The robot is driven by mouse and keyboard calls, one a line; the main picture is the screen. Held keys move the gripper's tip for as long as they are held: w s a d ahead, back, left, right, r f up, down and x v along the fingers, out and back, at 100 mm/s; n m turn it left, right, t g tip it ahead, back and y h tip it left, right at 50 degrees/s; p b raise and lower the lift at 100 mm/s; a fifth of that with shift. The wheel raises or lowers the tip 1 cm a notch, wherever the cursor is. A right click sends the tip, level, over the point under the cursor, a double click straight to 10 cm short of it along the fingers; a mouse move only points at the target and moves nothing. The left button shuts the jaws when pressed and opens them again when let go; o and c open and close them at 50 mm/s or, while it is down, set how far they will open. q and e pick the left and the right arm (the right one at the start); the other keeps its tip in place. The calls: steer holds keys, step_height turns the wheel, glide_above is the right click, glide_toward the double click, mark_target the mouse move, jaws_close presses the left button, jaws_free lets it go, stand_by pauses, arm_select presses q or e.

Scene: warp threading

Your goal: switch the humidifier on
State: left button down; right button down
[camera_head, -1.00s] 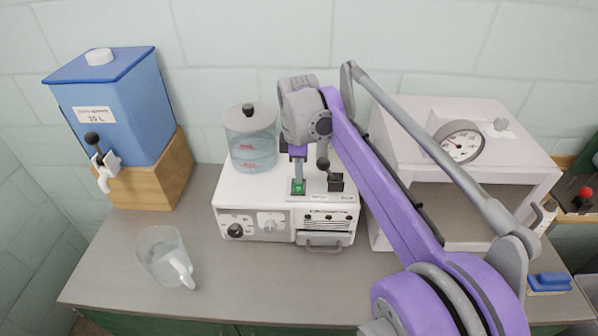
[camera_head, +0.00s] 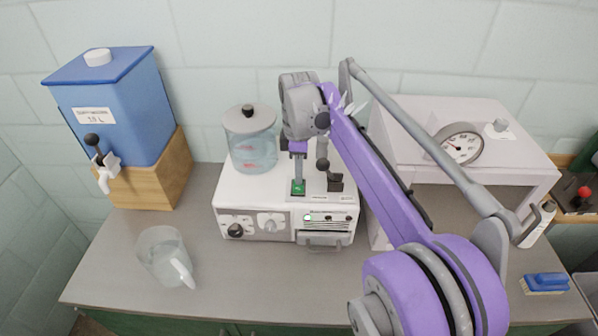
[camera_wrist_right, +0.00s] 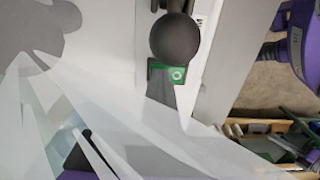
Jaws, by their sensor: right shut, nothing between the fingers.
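The humidifier (camera_head: 255,190) is a white box on the counter with a clear water tank (camera_head: 252,150) on its top left. Its front has a dark knob, a dial and a small lit indicator (camera_head: 308,217). A black ball-ended lever (camera_head: 322,165) stands on its top right, tilted left. A green patch (camera_head: 298,188) lies left of the lever; in the right wrist view the ball (camera_wrist_right: 176,38) partly covers a green patch with a white ring (camera_wrist_right: 178,74). My right gripper (camera_head: 299,178) is shut and empty, pointing down just left of the lever; contact is unclear. My left gripper is out of view.
A blue water dispenser (camera_head: 115,115) on a wooden block stands left, with a clear jug (camera_head: 166,258) in front. A white chamber with a gauge (camera_head: 459,146) stands right, behind my arm. A blue brush (camera_head: 546,283) lies at the right.

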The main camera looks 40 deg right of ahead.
steer(key=shift+s+a+f, duration=0.35)
steer(key=shift+a+f, duration=0.1)
steer(key=shift+a, duration=0.1)
step_height(320, 180, up, 12)
steer(key=d+p, duration=0.1)
steer(key=shift+w+f+p, duration=0.15)
steer(key=shift+w+p, duration=0.15)
steer(key=shift+w, duration=0.1)
steer(key=s+a+f+m+t, duration=0.1)
steer(key=s+a+f+m, duration=0.2)
steer(key=s+a+f, duration=0.2)
steer(key=s+a+f+m+t, duration=0.2)
steer(key=s+a+f, duration=0.4)
steer(key=f, duration=0.4)
steer(key=s+a+f+m+t, duration=0.2)
steer(key=s+a+f+m, duration=0.3)
steer(key=f, duration=0.3)
steer(key=shift+s+a+p, duration=0.35)
steer(key=shift+s+a, duration=0.3)
steer(key=shift+a, duration=0.2)
